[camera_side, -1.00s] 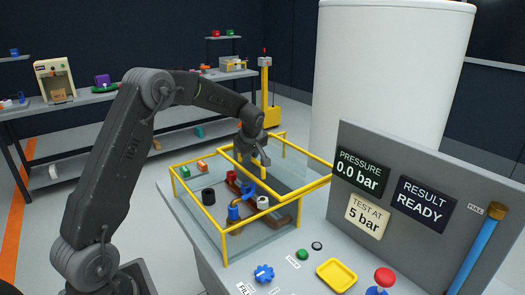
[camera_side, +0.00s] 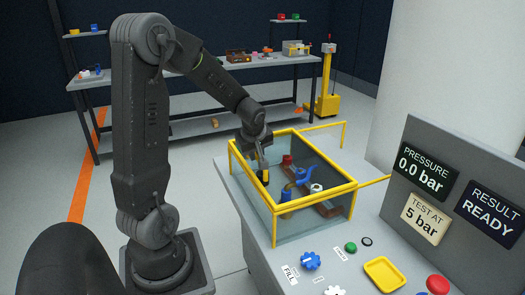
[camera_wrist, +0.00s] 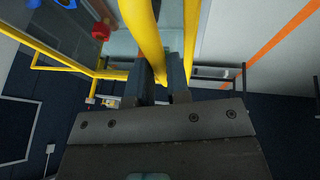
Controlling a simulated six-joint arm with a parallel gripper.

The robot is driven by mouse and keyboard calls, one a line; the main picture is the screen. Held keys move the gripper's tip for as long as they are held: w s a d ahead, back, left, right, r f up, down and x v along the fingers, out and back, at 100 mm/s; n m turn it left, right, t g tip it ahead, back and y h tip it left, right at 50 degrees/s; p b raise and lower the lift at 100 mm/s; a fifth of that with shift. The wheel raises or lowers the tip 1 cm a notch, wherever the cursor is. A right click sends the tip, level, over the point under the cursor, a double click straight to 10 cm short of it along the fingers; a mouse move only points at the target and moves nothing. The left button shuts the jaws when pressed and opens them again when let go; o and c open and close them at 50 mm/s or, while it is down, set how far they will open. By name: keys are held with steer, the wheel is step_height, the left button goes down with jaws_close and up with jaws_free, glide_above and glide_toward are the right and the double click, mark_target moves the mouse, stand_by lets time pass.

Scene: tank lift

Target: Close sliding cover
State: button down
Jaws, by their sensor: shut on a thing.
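The glass tank (camera_side: 310,222) with its yellow frame stands on the bench in the side view. The cover's yellow bar (camera_wrist: 146,38) runs between my fingers in the wrist view. My gripper (camera_side: 260,160) is at the tank's left end, shut on this bar; its jaws also show in the wrist view (camera_wrist: 160,82). The cover appears to lie over the tank top, but its clear pane is hard to make out, so I cannot tell whether it reaches the end. Yellow rails (camera_side: 374,181) stick out beyond the tank's right side.
Inside the tank are brown pipework (camera_side: 326,209), a blue valve (camera_side: 304,175), a red part (camera_side: 287,160) and a white ring (camera_side: 316,188). The grey panel (camera_side: 458,160) stands at right. A blue knob (camera_side: 310,261) and a yellow tray (camera_side: 384,274) sit in front.

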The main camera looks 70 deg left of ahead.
steer(key=shift+s, duration=0.3)
steer(key=c, duration=1.4)
jaws_free()
steer(key=o, duration=0.3)
steer(key=v, duration=1.4)
steer(key=shift+w+f, duration=0.1)
steer(key=s+d+m+t+h, duration=0.1)
steer(key=s+d+m, duration=0.3)
steer(key=d+m, duration=0.5)
steer(key=s+d+m+t+h, duration=0.2)
steer(key=s+d+m+h, duration=0.1)
steer(key=d+m, duration=0.6)
steer(key=d, duration=0.4)
steer(key=shift+s+d+f, duration=0.3)
steer(key=shift+s+f, duration=0.05)
steer(key=shift+s, duration=0.05)
